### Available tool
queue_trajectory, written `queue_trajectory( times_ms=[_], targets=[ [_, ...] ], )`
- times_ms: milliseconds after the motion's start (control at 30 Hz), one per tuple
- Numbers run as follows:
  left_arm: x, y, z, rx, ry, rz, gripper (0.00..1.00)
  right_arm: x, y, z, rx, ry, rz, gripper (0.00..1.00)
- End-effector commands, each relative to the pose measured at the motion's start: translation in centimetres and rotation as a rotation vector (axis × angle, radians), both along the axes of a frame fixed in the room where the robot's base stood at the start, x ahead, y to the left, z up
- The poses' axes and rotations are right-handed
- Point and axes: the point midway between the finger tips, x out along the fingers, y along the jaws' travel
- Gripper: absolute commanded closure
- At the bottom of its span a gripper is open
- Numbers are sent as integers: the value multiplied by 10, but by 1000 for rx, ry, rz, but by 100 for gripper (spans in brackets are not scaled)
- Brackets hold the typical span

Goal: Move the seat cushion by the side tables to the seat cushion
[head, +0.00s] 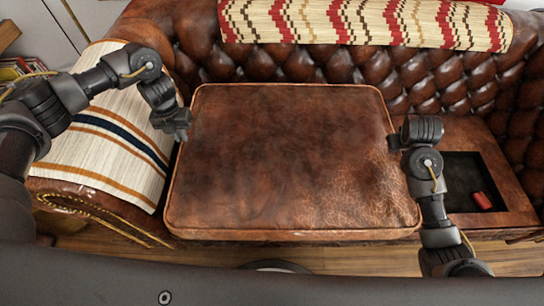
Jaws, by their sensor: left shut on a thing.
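A large brown leather seat cushion (285,160) lies flat side up in the middle of the head view, over the seat area of a tufted leather sofa (395,85). My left gripper (180,132) is shut on the cushion at its left edge; its fingertips are small and partly hidden. My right gripper (396,142) is at the cushion's right edge, and its fingers are too unclear to tell open from shut. The cushion hides what is under it, so I cannot tell whether it touches the seat. No side tables are in view.
A striped woven cloth (115,140) covers the sofa's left arm, and a patterned one (365,22) hangs over the backrest. On the right of the seat is a dark recess (462,172) with a small red object (482,201). Wooden floor (350,262) shows in front.

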Motion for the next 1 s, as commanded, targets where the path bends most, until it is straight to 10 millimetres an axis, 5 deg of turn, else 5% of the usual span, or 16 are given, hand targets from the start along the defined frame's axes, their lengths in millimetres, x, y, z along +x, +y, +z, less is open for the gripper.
queue_trajectory(
  times_ms=[467, 1000],
  targets=[
    [2, 2, 0, 2, -5, 3, 100, 1, -2, 1, -4, -6, 1, 100],
    [2, 2, -24, 2, -5, 3, 100, 1, -2, -24, -4, -6, 1, 100]
  ],
)
